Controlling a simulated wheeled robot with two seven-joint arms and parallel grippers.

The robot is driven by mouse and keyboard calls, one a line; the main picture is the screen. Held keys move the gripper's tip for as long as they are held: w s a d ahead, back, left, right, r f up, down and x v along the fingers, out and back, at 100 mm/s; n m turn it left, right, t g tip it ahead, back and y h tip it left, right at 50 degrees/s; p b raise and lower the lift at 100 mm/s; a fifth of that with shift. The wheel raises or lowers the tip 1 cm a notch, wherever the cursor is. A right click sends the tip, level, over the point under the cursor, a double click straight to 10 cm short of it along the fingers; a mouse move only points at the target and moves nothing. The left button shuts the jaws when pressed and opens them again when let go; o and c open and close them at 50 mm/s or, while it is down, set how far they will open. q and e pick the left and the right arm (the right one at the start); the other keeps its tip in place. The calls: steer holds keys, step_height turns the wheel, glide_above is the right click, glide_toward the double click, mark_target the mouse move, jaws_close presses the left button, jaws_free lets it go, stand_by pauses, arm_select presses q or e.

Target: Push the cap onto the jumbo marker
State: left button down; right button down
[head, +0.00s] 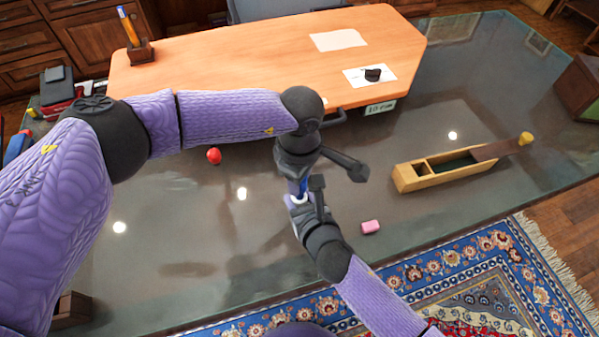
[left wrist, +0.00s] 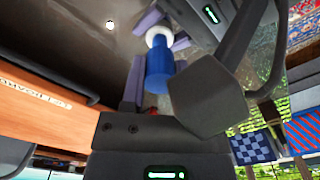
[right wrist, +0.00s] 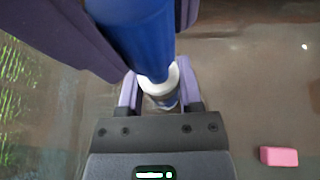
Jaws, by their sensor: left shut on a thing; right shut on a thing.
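The blue cap (head: 301,186) is upright between my grippers, above the dark tabletop. My left gripper (head: 299,172) comes from above and is shut on it. My right gripper (head: 303,205) is below, shut on the marker, whose white collar (head: 299,199) shows just under the blue. In the left wrist view the blue cylinder (left wrist: 158,68) meets the white collar (left wrist: 158,36). In the right wrist view the blue part (right wrist: 143,35) lines up over the collar (right wrist: 160,81), with the marker barrel between my fingers. I cannot tell whether any gap is left inside.
A pink eraser (head: 371,227) lies right of my right gripper. A wooden pencil box (head: 425,181) stands further right. A red ball (head: 213,156) lies to the left. An orange wooden desk (head: 230,60) is behind.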

stand_by(0.4)
arm_select(q)
steer(key=shift+f, duration=0.85)
steer(key=shift+f, duration=0.15)
steer(key=shift+s+f, duration=0.1)
steer(key=shift+f, duration=0.25)
steer(key=shift+f, duration=0.35)
arm_select(e)
steer(key=shift+a+r, duration=0.1)
arm_select(q)
steer(key=shift+s, duration=0.1)
arm_select(e)
steer(key=shift+r, duration=0.1)
arm_select(q)
steer(key=shift+c, duration=1.4)
jaws_free()
steer(key=shift+d, duration=0.1)
steer(key=shift+w+r, duration=0.15)
steer(key=shift+r, duration=1.9)
steer(key=shift+w+r, duration=0.1)
steer(key=shift+r, duration=1.95)
arm_select(e)
steer(key=shift+f, duration=0.2)
